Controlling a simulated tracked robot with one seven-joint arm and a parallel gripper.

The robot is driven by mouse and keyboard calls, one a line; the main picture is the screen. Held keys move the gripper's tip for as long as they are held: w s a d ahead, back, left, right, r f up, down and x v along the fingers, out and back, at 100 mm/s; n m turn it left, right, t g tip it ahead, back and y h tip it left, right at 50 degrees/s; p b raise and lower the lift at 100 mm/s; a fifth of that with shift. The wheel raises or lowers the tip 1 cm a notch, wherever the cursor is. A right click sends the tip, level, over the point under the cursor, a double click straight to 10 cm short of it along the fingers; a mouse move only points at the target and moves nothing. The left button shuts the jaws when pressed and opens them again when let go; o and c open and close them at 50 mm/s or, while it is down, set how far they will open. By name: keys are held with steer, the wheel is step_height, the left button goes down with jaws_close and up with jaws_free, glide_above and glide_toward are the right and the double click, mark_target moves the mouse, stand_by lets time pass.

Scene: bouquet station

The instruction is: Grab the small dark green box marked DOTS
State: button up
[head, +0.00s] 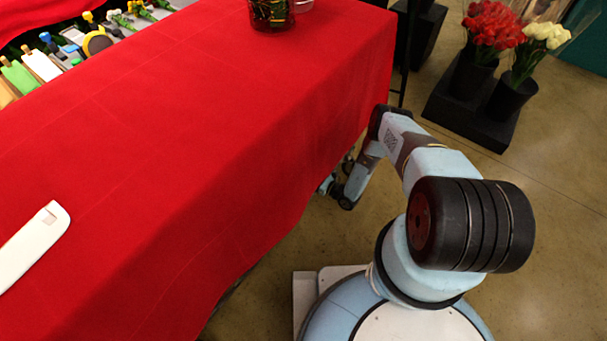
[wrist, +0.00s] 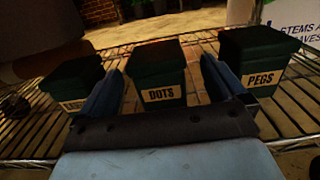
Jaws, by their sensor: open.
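The small dark green box marked DOTS (wrist: 158,72) stands upright on a wire shelf in the wrist view, with its tan label facing me. It is the middle one of three similar boxes. My gripper (wrist: 160,82) is open, with one blue finger to the left of the DOTS box and one to the right. The box appears between or just beyond the fingertips; I cannot tell the exact depth. In the head view, my gripper (head: 336,192) is low beside the red-covered table, partly hidden by the cloth, and the boxes are not visible.
A box with a partly hidden label (wrist: 72,84) stands left of DOTS, and a box marked PEGS (wrist: 258,60) stands right, both close to my fingers. The wire shelf (wrist: 30,137) has open slats. The red-covered table (head: 200,130) fills the head view's left side.

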steer(key=shift+x, duration=2.1)
steer(key=shift+s+a+f, duration=0.1)
steer(key=shift+s+f, duration=0.05)
steer(key=shift+f, duration=0.05)
steer(key=c, duration=1.1)
